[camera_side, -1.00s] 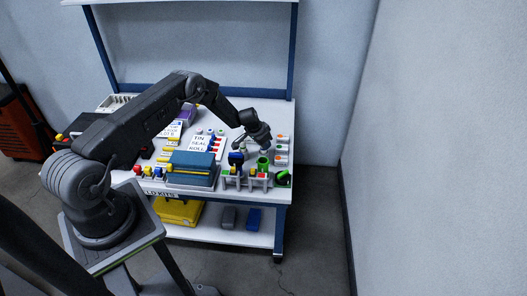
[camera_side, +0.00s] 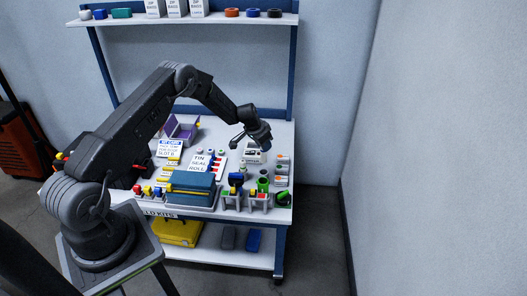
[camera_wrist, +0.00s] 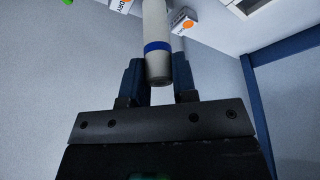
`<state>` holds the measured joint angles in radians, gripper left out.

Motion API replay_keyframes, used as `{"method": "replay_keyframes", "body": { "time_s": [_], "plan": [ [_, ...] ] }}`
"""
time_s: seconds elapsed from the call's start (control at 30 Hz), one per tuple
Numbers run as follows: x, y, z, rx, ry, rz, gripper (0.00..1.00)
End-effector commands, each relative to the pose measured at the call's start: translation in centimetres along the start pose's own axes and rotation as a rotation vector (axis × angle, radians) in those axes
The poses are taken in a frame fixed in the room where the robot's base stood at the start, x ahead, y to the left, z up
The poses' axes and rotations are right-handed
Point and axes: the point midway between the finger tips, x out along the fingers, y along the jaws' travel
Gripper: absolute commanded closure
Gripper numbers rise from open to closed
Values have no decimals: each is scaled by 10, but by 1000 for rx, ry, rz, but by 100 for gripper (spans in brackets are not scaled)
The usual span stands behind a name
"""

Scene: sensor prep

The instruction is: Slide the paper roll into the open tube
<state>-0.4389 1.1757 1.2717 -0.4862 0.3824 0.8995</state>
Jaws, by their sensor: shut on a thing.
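My gripper (camera_wrist: 158,80) is shut on a pale paper roll (camera_wrist: 156,18) with a blue band, seen in the wrist view. The roll points up the picture, away from the palm, with its near end between the two dark fingers. In the side view my gripper (camera_side: 240,138) is above the back right part of the bench; the roll is too small to make out there. A green tube (camera_side: 263,185), probably the open one, stands upright at the front right, below and apart from my gripper. Its mouth is too small to judge.
A blue tube (camera_side: 236,181) stands left of the green one, and a green and black ring-like piece (camera_side: 283,200) lies right of it. An upper shelf (camera_side: 205,20) holds boxes.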

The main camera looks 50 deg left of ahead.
Motion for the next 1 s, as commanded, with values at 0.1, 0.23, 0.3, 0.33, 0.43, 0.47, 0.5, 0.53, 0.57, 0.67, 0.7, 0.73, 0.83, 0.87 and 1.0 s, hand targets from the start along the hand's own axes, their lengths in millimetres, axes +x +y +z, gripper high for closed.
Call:
{"method": "replay_keyframes", "body": {
  "time_s": [0.1,0.23,0.3,0.33,0.43,0.47,0.5,0.53,0.57,0.67,0.7,0.73,0.83,0.87,1.0],
  "plan": [
    [-6,6,2,77,0,34,95],
    [-12,16,6,232,0,98,95],
    [-18,23,10,342,1,144,95],
    [-20,26,11,396,2,166,95],
    [-30,39,17,598,3,249,95],
    [-34,43,19,666,4,277,95],
    [-39,49,21,759,4,316,95],
    [-43,54,24,830,4,345,95],
    [-47,58,26,899,4,373,95],
    [-60,71,32,1110,5,459,95],
    [-64,76,34,1182,5,488,95],
    [-67,78,36,1228,5,507,95],
    [-75,85,40,1345,5,554,95],
    [-76,86,41,1368,6,564,95],
    [-78,89,44,1421,5,586,95]
  ]
}}
